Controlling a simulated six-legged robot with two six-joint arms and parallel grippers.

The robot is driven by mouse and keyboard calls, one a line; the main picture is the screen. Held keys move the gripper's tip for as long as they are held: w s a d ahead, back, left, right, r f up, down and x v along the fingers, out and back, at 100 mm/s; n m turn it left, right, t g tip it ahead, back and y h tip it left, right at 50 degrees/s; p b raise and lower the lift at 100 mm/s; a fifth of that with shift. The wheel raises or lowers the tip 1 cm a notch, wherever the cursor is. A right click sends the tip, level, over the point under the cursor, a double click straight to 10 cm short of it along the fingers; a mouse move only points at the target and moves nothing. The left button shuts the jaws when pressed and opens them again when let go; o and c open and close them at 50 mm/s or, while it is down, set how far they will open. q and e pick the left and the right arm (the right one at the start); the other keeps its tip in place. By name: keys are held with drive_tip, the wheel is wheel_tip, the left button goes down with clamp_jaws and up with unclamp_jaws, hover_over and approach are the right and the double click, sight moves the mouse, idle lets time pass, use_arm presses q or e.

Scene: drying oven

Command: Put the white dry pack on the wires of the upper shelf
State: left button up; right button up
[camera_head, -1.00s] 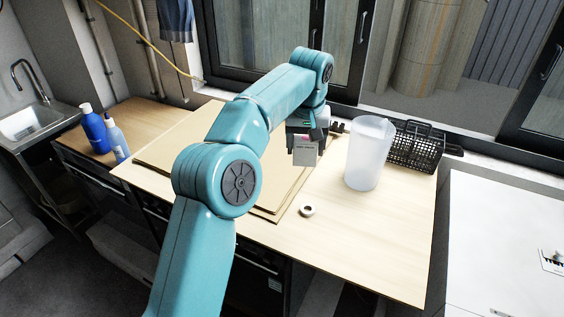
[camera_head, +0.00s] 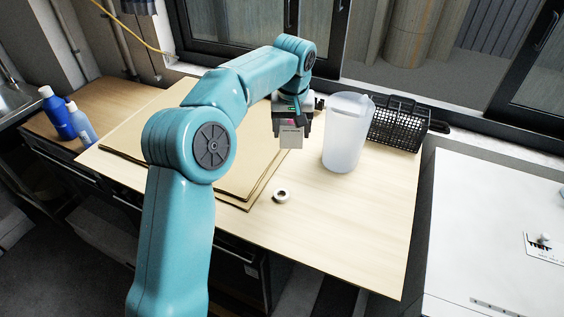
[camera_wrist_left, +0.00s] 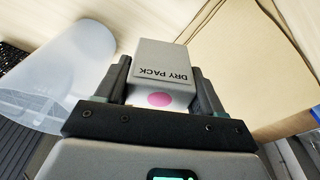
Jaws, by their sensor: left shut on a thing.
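The white dry pack (camera_head: 291,138) is a small pale box held in my left gripper (camera_head: 291,126), above the wooden table. In the left wrist view the dry pack (camera_wrist_left: 162,68) shows its "DRY PACK" lettering and a pink dot, and sits between both fingers of the left gripper (camera_wrist_left: 161,80). The gripper is shut on it. No wire shelf shows in these views. My right gripper is not in view.
A translucent pitcher (camera_head: 345,135) stands just right of the held pack, with a black wire basket (camera_head: 398,124) behind it. Flat cardboard (camera_head: 235,170) lies to the left. A tape roll (camera_head: 282,196) lies in front. Blue bottles (camera_head: 58,114) stand far left. A white surface (camera_head: 490,220) is at right.

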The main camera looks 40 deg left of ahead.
use_arm(q)
hover_over(291, 180)
wheel_tip(291, 180, down, 9)
drive_tip(key=f, duration=0.1)
drive_tip(key=f+p, duration=0.1)
drive_tip(key=f, duration=0.3)
drive_tip(key=shift+s+d+f, duration=0.1)
drive_tip(key=shift+s+d, duration=0.05)
drive_tip(key=shift+d, duration=0.2)
drive_tip(key=shift+a+f, duration=0.1)
drive_tip(key=shift+s, duration=0.2)
drive_tip(key=o, duration=1.1)
drive_tip(key=shift+w+f, duration=0.15)
drive_tip(key=shift+w, duration=0.05)
drive_tip(key=shift+s, duration=0.15)
